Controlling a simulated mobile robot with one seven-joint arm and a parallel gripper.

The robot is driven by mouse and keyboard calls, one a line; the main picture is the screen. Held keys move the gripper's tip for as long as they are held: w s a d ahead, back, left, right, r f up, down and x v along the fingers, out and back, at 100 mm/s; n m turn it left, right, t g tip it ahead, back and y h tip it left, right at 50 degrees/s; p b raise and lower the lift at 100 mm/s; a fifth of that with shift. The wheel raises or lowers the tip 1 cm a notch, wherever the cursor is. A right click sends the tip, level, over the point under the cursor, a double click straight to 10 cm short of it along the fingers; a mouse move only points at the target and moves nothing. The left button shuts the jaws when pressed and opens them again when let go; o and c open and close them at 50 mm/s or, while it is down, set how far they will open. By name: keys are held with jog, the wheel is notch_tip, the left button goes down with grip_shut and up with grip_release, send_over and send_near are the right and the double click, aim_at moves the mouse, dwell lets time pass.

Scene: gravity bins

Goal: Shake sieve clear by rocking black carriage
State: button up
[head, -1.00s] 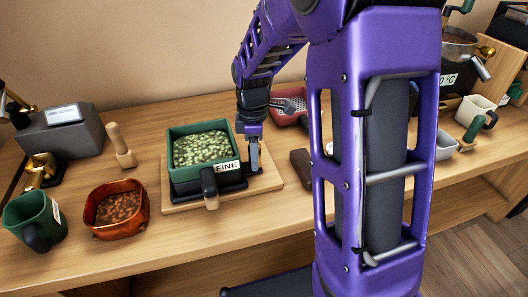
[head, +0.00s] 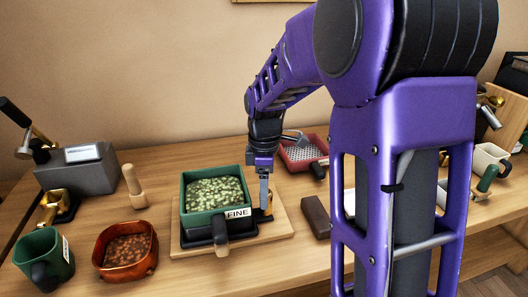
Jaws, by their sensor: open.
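The sieve (head: 211,203) is a green square box with a "FINE" label, holding a heap of pale green pieces. It sits on the black carriage (head: 193,239), which rests on a wooden board (head: 270,236). A black handle (head: 220,232) sticks out at the carriage's front. My gripper (head: 265,207) is open and points down at the right side of the sieve, beside a brass-coloured part at the carriage's right. I cannot tell whether the fingers touch it. The mesh is hidden under the pieces.
An orange-brown bowl (head: 126,252) of brown bits and a green mug (head: 43,257) stand at left. A wooden pestle (head: 132,187) and a grey box (head: 78,172) are behind. A red grater-like tray (head: 303,155) and a brown block (head: 316,217) lie at right.

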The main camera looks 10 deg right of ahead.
notch_tip(320, 180, up, 13)
jog(key=p, duration=0.2)
dwell(0.6)
jog(key=f+m+b, duration=0.1)
jog(key=f+m, duration=0.4)
jog(key=m, duration=0.3)
jog(key=f+m+b, duration=0.1)
jog(key=f+m, duration=0.5)
jog(key=m, duration=0.2)
jog(key=f+m+b, duration=0.1)
jog(key=f+m, duration=0.5)
jog(key=m, duration=0.2)
jog(key=shift+d+f, duration=0.2)
dwell(0.4)
grip_shut()
dwell(0.3)
